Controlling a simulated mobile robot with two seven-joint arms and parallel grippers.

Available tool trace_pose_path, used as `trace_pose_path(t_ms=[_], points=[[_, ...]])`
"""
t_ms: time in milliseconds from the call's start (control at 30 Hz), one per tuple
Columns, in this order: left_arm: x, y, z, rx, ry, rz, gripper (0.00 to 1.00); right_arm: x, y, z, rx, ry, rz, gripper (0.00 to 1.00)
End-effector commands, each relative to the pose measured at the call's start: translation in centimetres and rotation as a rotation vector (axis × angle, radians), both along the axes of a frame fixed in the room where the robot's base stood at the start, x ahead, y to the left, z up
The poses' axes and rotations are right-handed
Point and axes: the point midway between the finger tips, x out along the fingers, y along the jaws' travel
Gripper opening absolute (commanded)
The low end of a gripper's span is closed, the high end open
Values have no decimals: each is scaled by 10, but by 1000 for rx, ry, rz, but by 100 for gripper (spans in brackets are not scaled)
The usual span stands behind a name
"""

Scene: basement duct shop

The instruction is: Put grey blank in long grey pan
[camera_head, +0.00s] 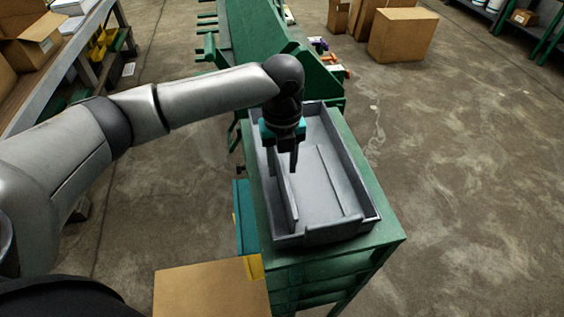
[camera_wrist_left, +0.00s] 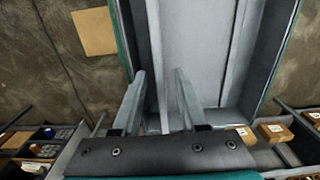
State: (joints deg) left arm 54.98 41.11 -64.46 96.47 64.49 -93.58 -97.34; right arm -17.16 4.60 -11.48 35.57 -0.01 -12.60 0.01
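The long grey pan (camera_head: 359,189) sits on a green stand. A thin grey strip (camera_head: 291,205), which looks like the grey blank, runs lengthwise inside the pan near its left wall, apparently on edge. I cannot tell it surely from a pan part. My left gripper (camera_head: 294,168) points down over the pan's left half, above this strip. In the left wrist view the two fingers (camera_wrist_left: 160,72) are apart, with a thin grey edge between them; contact is unclear. My right gripper is not in view.
The green stand top (camera_head: 385,232) leaves a narrow margin around the pan. A cardboard box (camera_head: 210,290) is at the near left. A green machine (camera_head: 262,40) is behind the stand. Shelving (camera_head: 75,70) is at far left.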

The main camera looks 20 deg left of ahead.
Motion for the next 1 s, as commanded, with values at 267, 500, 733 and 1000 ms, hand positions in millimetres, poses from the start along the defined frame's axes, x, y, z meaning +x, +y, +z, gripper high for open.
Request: trace_pose_path(t_ms=[267, 500, 733, 1000], points=[[1, 0, 4, 0, -2, 0, 42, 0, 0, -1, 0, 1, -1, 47], [2, 0, 43, -2, -6, 0, 42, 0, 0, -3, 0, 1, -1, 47], [1, 0, 92, -1, -6, 0, 42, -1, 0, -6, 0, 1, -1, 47], [0, -1, 121, -1, -1, 1, 42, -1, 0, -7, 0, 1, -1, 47]])
